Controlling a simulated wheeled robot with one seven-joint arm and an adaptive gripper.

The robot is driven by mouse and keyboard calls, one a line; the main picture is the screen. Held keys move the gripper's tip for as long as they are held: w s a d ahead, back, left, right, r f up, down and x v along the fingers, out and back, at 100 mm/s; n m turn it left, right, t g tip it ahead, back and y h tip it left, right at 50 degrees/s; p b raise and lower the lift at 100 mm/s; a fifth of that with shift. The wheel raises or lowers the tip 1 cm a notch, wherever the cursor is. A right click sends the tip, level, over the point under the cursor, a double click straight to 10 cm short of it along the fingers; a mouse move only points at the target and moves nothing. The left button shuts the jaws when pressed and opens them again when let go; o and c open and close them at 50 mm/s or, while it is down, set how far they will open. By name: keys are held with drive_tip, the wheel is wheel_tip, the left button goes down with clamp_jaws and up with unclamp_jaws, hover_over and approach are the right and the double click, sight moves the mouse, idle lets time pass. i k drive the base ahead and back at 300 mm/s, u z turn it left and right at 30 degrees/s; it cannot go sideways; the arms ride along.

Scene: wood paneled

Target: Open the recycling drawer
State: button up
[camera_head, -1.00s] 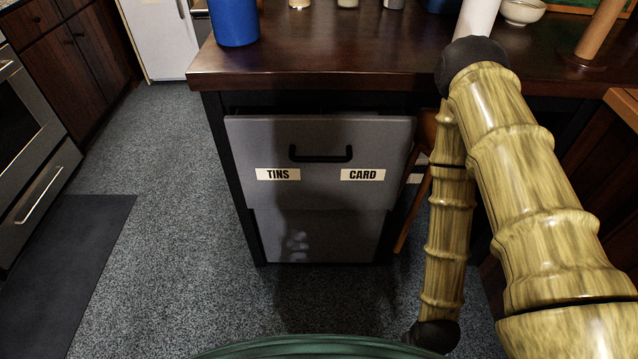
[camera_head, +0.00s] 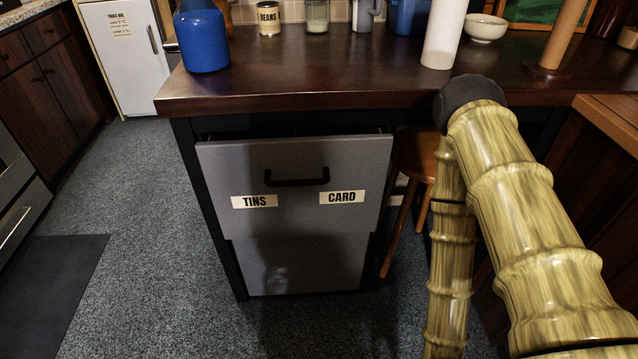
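The recycling drawer (camera_head: 295,218) is the grey upper front under the dark wooden counter, with two labels, TINS (camera_head: 254,201) and CARD (camera_head: 342,197). Its black bar handle (camera_head: 297,181) sits near the top middle, and nothing touches it. The drawer front stands slightly proud of the frame, with a dark gap above its top edge. A second grey front (camera_head: 300,264) lies below it. My arm fills the right side of the view, folded, and its lower end runs out of the bottom edge. My gripper is out of view.
The counter (camera_head: 290,92) holds a blue bottle (camera_head: 203,40), a beans tin (camera_head: 268,18), a white cylinder (camera_head: 444,35) and a bowl (camera_head: 484,28). A wooden stool (camera_head: 418,155) stands right of the drawer. Carpet (camera_head: 135,230) is open to the left, with a dark mat (camera_head: 50,290).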

sight(304, 181)
drive_tip(key=z, duration=1.25)
drive_tip(key=k, duration=1.75)
drive_tip(key=u, duration=0.75)
drive_tip(key=i, duration=0.95)
drive_tip(key=u, duration=0.05)
